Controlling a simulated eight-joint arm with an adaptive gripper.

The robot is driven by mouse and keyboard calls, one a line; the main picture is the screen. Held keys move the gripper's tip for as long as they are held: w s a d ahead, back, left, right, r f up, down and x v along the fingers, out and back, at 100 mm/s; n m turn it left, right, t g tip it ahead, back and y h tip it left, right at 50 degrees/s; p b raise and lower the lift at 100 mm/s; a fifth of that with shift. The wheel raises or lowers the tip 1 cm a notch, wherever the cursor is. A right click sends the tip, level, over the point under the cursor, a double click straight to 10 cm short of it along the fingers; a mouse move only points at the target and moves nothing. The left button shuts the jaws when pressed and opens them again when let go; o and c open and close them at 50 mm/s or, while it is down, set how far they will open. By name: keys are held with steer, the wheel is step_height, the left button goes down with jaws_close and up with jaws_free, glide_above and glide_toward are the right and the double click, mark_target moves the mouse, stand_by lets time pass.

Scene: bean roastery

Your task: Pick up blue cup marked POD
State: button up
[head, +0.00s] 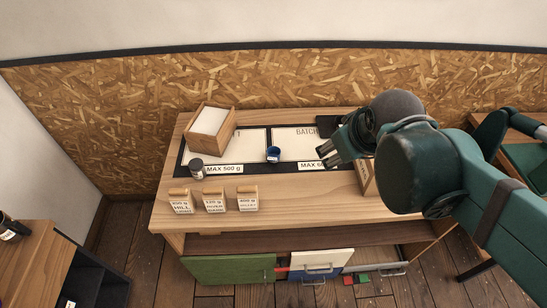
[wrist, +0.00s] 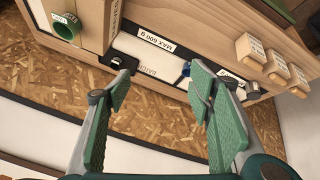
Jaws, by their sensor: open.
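The small blue cup (head: 273,154) stands on the dark-framed mat on the wooden counter, near the line between two white panels. Its marking is too small to read. In the wrist view only a bit of the blue cup (wrist: 186,71) shows, beside my right-hand finger, which hides part of it. My gripper (head: 338,152) is to the right of the cup in the head view, above the right panel, apart from it. In the wrist view my gripper (wrist: 160,90) is open with nothing between its green fingers.
A wooden box with white sheets (head: 209,127) stands at the back left of the counter (head: 290,200). A dark jar (head: 196,168) is at the mat's left. Several wooden blocks with labels (head: 214,200) line the front left. A green cup (wrist: 66,28) is in the wrist view.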

steer(key=w+a+f+n+b, duration=0.1)
steer(key=w+a+f+n, duration=0.2)
steer(key=w+n, duration=0.35)
steer(key=n+g+h+b, duration=0.2)
steer(key=n+g+b, duration=0.15)
steer(key=n, duration=1.45)
glide_toward(270, 148)
steer(key=s, duration=0.1)
steer(key=s+d+f+t, duration=0.1)
steer(key=shift+s+d+f+m, duration=0.15)
steer(key=shift+s+d+m, duration=0.1)
steer(key=shift+s+d, duration=0.15)
steer(key=shift+w+a+f+n, duration=0.15)
steer(key=shift+a+f+n, duration=0.2)
steer(key=shift+f+n, duration=0.1)
steer(key=shift+b+x, duration=0.35)
steer(key=shift+x, duration=0.9)
steer(key=shift+f, duration=0.1)
